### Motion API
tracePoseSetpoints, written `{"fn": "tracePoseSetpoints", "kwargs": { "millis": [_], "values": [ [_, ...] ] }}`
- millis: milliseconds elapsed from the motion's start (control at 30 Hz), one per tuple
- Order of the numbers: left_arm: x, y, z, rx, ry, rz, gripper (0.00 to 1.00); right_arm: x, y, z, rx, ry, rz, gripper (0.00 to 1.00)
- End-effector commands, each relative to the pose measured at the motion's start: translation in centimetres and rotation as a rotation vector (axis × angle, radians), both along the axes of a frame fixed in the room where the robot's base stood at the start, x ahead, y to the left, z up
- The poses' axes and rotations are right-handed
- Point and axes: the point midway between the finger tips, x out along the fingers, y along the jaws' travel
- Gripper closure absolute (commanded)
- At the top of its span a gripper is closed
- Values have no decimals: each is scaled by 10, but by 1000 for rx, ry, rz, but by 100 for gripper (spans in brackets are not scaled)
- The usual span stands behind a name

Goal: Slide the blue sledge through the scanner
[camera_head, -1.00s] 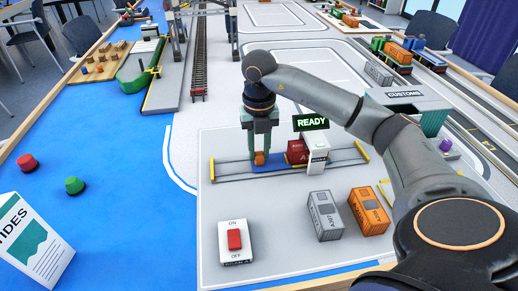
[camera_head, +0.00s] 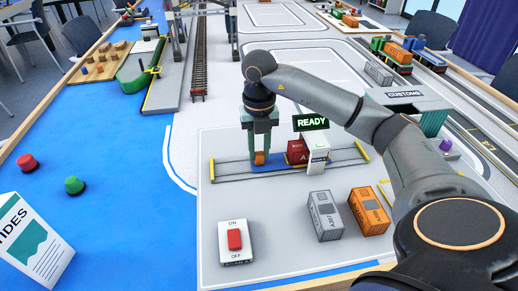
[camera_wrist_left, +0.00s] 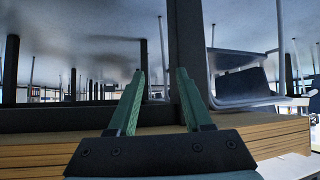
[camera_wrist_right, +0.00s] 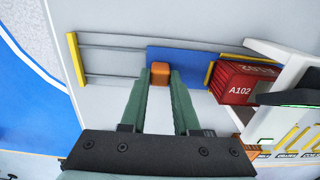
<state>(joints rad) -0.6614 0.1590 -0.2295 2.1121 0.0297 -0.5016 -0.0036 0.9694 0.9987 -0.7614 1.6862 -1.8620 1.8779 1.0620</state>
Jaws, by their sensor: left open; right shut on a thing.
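The blue sledge (camera_head: 272,165) lies on two grey rails (camera_head: 232,172) and carries a red container (camera_head: 297,152). In the right wrist view the sledge (camera_wrist_right: 190,58) shows an orange knob (camera_wrist_right: 160,72), and the container (camera_wrist_right: 240,82) reads A102. The white scanner (camera_head: 317,155), with a green READY sign (camera_head: 311,122), stands just right of the container and hides part of the sledge. My right gripper (camera_head: 260,157) points down and is shut on the orange knob; its fingertips (camera_wrist_right: 160,76) flank it. My left gripper (camera_wrist_left: 158,75) is open and empty, away from the sledge.
Yellow bars end the rails at left (camera_head: 212,170) and right (camera_head: 362,150). In front stand a grey container (camera_head: 325,216), an orange container (camera_head: 369,211) and a red ON/OFF switch (camera_head: 235,240). The grey board between switch and rails is clear.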

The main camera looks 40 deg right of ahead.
Motion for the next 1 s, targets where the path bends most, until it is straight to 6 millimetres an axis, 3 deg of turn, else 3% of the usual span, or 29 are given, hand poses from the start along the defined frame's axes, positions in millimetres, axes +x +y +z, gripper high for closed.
{"fn": "tracePoseSetpoints", "kwargs": {
  "millis": [333,700,1000],
  "values": [
    [-1,1,-1,0,2,2,50,-1,-2,0,-1,-1,-1,100],
    [13,0,16,-6,-72,4,50,-23,-39,0,-1,0,-3,100],
    [17,1,21,-3,-88,2,50,-23,-40,0,-1,-2,-2,100]
  ]
}}
